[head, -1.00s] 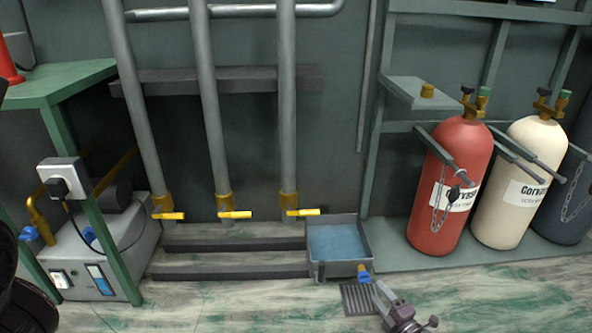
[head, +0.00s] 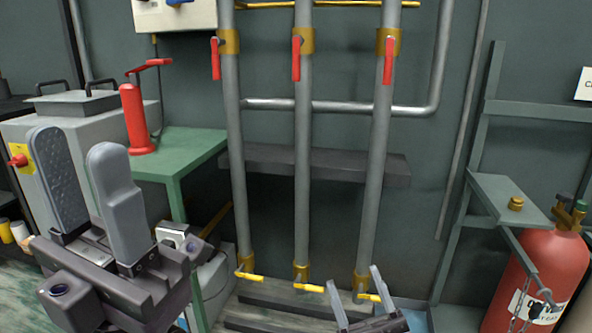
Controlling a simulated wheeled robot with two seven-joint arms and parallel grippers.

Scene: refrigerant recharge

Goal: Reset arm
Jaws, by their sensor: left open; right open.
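My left gripper (head: 88,205) is large in the lower left of the head view, its two grey fingers pointing up and apart, with nothing between them. It stands in front of the green table and the grey machine. My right gripper (head: 357,298) is at the bottom, right of centre. Its two thin fingers are spread and point up, in front of the foot of the right pipe (head: 379,160). I cannot tell whether it touches the yellow valve handle (head: 369,296) there. I see nothing held in it.
A red hand pump (head: 137,118) stands on the green table (head: 196,150). Vertical pipes carry red handles above and yellow handles below. A red cylinder (head: 540,270) stands at the right by a rack (head: 480,150). A blue-bottomed tray (head: 415,304) is partly hidden behind my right gripper.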

